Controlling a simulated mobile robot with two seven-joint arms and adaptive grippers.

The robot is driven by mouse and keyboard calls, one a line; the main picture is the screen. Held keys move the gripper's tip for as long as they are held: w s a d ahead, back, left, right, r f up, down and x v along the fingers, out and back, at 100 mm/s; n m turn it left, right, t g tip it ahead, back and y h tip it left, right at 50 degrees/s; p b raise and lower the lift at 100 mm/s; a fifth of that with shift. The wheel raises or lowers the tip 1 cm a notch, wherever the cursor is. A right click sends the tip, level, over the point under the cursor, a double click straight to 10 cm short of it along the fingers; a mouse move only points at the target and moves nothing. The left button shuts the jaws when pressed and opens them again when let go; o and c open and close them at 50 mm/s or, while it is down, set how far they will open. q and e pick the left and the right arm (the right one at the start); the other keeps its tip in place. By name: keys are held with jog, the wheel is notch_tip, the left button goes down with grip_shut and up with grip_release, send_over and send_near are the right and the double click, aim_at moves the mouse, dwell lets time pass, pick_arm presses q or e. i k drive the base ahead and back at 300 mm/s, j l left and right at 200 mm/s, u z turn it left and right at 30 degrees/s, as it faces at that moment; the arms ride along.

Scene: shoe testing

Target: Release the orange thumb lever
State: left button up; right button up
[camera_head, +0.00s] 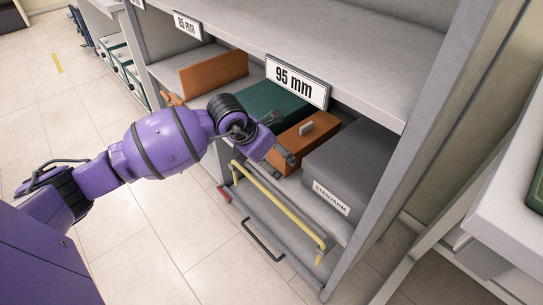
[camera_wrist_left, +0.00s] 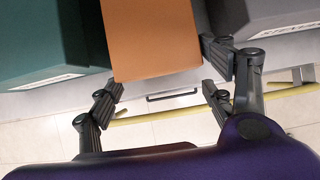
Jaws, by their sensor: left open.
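I cannot make out an orange thumb lever for certain. A small orange piece (camera_head: 172,99) shows at the shelf's left edge, too small to identify. An orange box (camera_head: 308,138) with a grey block on top sits on the shelf under the "95 mm" sign. Its plain orange face (camera_wrist_left: 152,38) fills the upper middle of the left wrist view. My left gripper (camera_head: 281,140) is open at the box's near end; it also shows in the wrist view (camera_wrist_left: 163,88), with its fingers spread toward either side of the box. I cannot tell whether they touch it. My right gripper is out of view.
A green box (camera_head: 268,104) lies left of the orange box, a grey labelled case (camera_head: 352,165) right of it. A larger orange box (camera_head: 213,71) stands farther left. A yellow rail (camera_head: 280,205) runs below the shelf front. The "95 mm" sign (camera_head: 296,81) hangs close above.

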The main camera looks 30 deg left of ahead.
aim_at(164, 95)
jog(key=u, duration=1.5)
